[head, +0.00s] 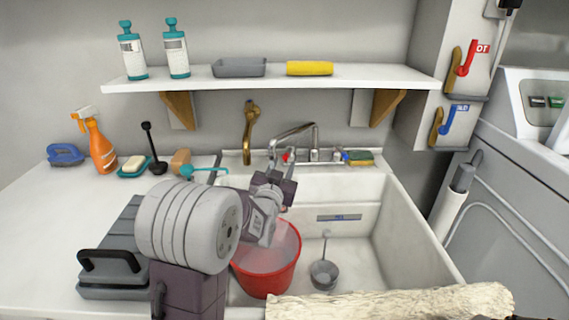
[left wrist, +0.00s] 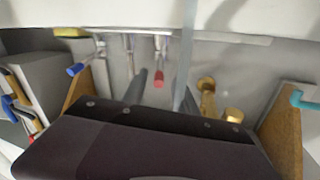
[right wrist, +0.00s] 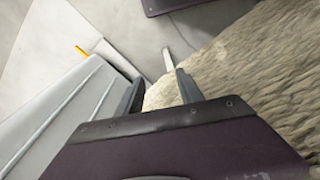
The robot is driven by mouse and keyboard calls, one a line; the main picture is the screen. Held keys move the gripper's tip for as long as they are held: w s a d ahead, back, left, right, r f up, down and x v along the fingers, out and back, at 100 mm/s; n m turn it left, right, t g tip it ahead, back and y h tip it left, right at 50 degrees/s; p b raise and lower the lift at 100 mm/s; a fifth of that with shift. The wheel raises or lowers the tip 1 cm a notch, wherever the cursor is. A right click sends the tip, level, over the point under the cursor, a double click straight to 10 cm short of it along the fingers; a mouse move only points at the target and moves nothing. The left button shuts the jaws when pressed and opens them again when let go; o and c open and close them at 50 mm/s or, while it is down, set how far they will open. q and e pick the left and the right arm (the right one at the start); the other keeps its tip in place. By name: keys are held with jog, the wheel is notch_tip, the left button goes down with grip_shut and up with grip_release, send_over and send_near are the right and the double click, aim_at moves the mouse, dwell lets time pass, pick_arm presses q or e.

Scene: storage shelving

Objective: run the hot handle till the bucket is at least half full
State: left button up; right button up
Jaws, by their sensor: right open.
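The red bucket (head: 265,284) stands upright in the left part of the sink. A pale, hazy surface shows inside it below the rim; I cannot tell its exact level. The chrome faucet (head: 314,135) stands behind it. The red-tipped hot handle (left wrist: 159,79) is at the fingertips of my left gripper (head: 282,165) in the left wrist view. Those fingers are a little apart, with no clear grip on the handle. The blue-tipped handle (left wrist: 76,69) is farther left there. My right gripper (right wrist: 160,88) is open and empty above a rough pale log-like object (right wrist: 240,75).
A grey ladle (head: 324,274) lies in the sink (head: 372,252) right of the bucket. A shelf (head: 370,78) hangs above the faucet. A grey case (head: 112,262), an orange spray bottle (head: 100,148) and a soap dish are on the left counter. A white machine (head: 520,200) stands at right.

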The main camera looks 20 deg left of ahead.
aim_at(289, 149)
pick_arm(q)
jog(key=x, duration=0.8)
jog(key=shift+w+r, duration=0.2)
jog(key=shift+w, duration=0.2)
grip_shut()
dwell(1.0)
